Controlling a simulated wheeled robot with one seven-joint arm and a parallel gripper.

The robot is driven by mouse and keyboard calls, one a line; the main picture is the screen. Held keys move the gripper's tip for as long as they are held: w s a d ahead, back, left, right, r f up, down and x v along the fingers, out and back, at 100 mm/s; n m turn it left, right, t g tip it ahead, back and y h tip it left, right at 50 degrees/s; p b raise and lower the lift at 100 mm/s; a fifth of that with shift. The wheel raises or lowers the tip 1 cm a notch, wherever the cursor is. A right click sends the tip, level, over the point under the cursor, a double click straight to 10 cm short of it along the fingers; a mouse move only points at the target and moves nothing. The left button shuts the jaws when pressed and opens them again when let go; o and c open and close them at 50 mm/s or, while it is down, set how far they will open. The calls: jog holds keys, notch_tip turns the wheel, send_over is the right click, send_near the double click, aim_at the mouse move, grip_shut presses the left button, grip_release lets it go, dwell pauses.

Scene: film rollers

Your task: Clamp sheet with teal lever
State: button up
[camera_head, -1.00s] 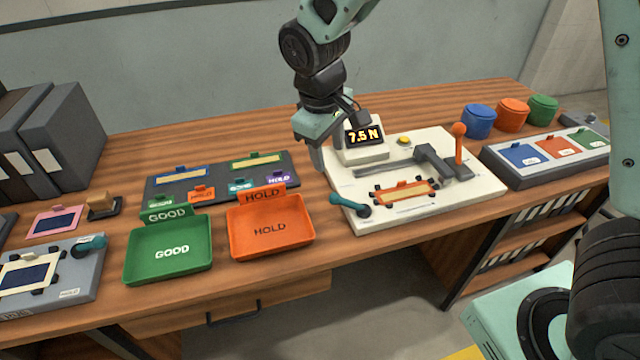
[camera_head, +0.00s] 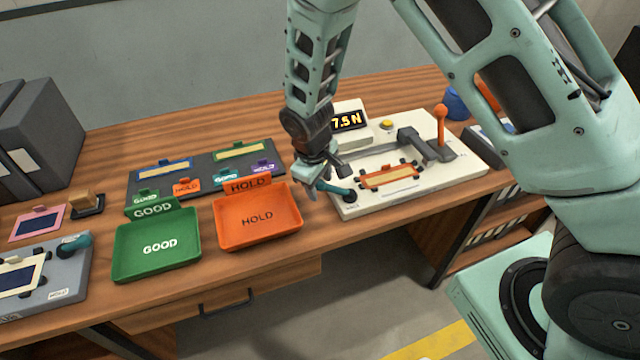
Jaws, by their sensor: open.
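The teal lever (camera_head: 335,188) lies at the front left corner of the white test fixture (camera_head: 425,190), its round dark pivot at the right end of the handle. A cream sheet in an orange frame (camera_head: 390,177) lies on the fixture to the lever's right, with dark clips around it. My gripper (camera_head: 313,188) is open and pointing down at the left end of the teal lever. The fingers overlap the handle's end in the picture; I cannot tell whether they touch it or straddle it.
An orange HOLD tray (camera_head: 258,218) stands just left of my gripper, and a green GOOD tray (camera_head: 157,245) beyond it. A display (camera_head: 348,121) reads 7.5 N. An orange-knobbed lever (camera_head: 441,125) stands upright. A second teal lever (camera_head: 75,243) sits on a grey fixture at far left.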

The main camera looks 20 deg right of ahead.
jog(key=shift+d+f, duration=0.1)
jog(key=shift+f, duration=0.6)
grip_shut()
jog(key=shift+w, duration=0.1)
